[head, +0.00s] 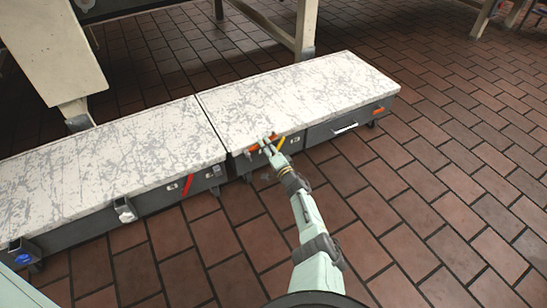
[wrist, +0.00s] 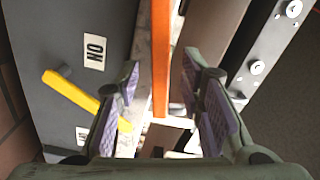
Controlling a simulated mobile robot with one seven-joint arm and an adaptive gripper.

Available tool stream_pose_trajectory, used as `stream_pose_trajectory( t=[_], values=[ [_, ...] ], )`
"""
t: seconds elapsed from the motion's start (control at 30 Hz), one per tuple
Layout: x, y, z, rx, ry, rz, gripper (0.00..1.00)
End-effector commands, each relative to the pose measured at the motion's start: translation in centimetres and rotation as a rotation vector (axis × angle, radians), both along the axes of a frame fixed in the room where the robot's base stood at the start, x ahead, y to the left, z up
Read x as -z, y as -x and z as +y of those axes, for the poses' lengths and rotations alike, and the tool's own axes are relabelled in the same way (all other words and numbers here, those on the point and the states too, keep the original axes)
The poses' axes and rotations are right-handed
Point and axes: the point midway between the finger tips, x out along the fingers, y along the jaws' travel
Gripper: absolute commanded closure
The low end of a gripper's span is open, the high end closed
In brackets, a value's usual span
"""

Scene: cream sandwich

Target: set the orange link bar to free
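The orange link bar (wrist: 161,50) runs lengthwise up the middle of the wrist view. In the head view the orange bar (head: 253,149) shows at the front upper edge of the right-hand bench unit, partly hidden by my gripper. My gripper (head: 266,143) is at this edge. In the wrist view my gripper (wrist: 161,75) is open, its purple-padded fingers on either side of the orange bar, with gaps on both sides. A pale block (wrist: 168,132) sits at the bar's near end, between the fingers.
A red bar (head: 187,185) is on the left unit (head: 100,165). A drawer handle (head: 345,128) lies right. The brick floor (head: 450,200) is clear at right.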

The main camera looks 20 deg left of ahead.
Motion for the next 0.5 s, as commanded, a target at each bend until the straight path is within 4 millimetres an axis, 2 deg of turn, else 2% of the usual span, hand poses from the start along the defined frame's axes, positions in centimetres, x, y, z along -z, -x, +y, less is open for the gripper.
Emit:
stream_pose_trajectory(
  t=[0.5],
  values=[
    [0.0, 3.7, -5.0, 0.005, -0.002, 0.000, 0.65]
  ],
)
